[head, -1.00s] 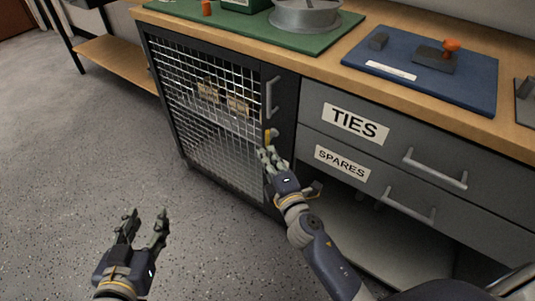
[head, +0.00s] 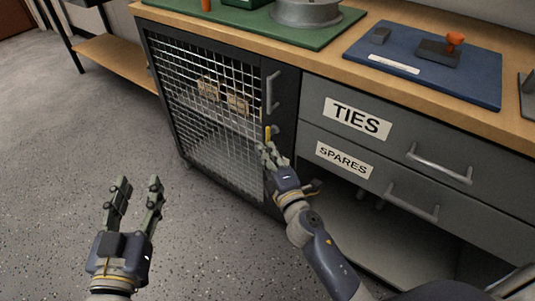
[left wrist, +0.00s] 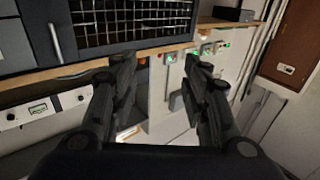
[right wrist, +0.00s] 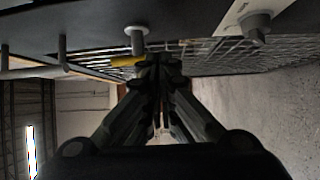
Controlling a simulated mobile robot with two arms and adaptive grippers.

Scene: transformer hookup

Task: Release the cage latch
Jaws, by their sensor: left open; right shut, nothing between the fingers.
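The cage door (head: 212,112) is a dark frame with wire mesh on the left of the workbench, and it looks shut. Its grey bar handle (head: 272,92) is on the right side of the frame. Below the handle is the latch, with a yellow lever (head: 268,132) and a grey pivot. The yellow lever also shows in the right wrist view (right wrist: 127,61). My right gripper (head: 266,151) is shut and empty just below the latch, its tips (right wrist: 160,62) close beside the lever. I cannot tell whether they touch. My left gripper (head: 138,184) is open and empty above the floor.
Drawers labelled TIES (head: 358,118) and SPARES (head: 344,160) have bar handles right of the cage. Several small boxes (head: 237,103) sit behind the mesh. A green mat (head: 235,27) and blue mat (head: 425,75) lie on the bench. The floor before the cage is clear.

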